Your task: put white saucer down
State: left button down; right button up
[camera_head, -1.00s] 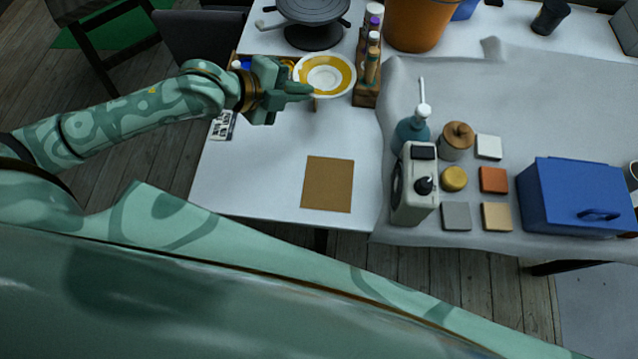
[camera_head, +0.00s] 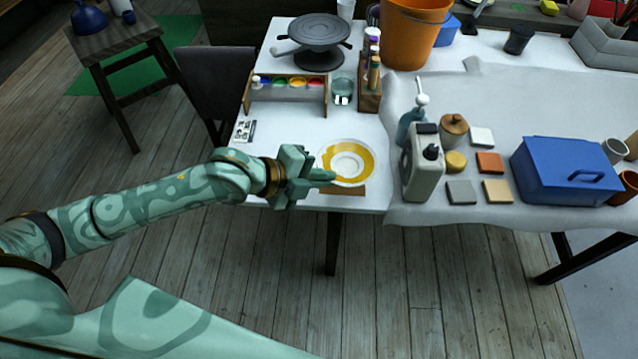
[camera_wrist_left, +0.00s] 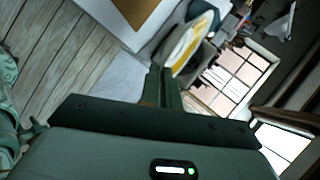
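The white saucer (camera_head: 347,162) has a broad yellow ring and is over the brown square mat (camera_head: 350,191) near the table's front edge. The saucer hides most of the mat; only its front strip shows. My left gripper (camera_head: 328,177) reaches in from the left and is shut on the saucer's left rim. In the left wrist view the saucer (camera_wrist_left: 188,45) is just beyond the fingers (camera_wrist_left: 161,88), with part of the mat (camera_wrist_left: 138,8) at the top. I cannot tell whether the saucer touches the mat. My right gripper is not in view.
A paint rack (camera_head: 287,93), a glass (camera_head: 342,91) and a wooden bottle holder (camera_head: 368,98) stand behind. A cream device (camera_head: 422,168) stands to the right, near several coloured tiles and a blue box (camera_head: 568,172).

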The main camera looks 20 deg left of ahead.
pick_arm(q)
jog(key=w+a+f+b, duration=0.1)
jog(key=f, duration=0.1)
jog(key=w+a+f+b, duration=0.1)
jog(key=w+f, duration=0.1)
jog(key=w+a+f+b, duration=0.1)
jog(key=f, duration=0.1)
jog(key=shift+w+a, duration=0.25)
jog(key=shift+w, duration=0.05)
jog(key=f, duration=0.1)
jog(key=f+b, duration=0.2)
jog(key=shift+w+a+f, duration=0.2)
jog(key=shift+w+f, duration=0.05)
jog(key=shift+f, duration=0.1)
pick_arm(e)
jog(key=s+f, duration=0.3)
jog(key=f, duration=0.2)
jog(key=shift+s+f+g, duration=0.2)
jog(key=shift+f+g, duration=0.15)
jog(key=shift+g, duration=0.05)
pick_arm(q)
jog(key=shift+r, duration=0.1)
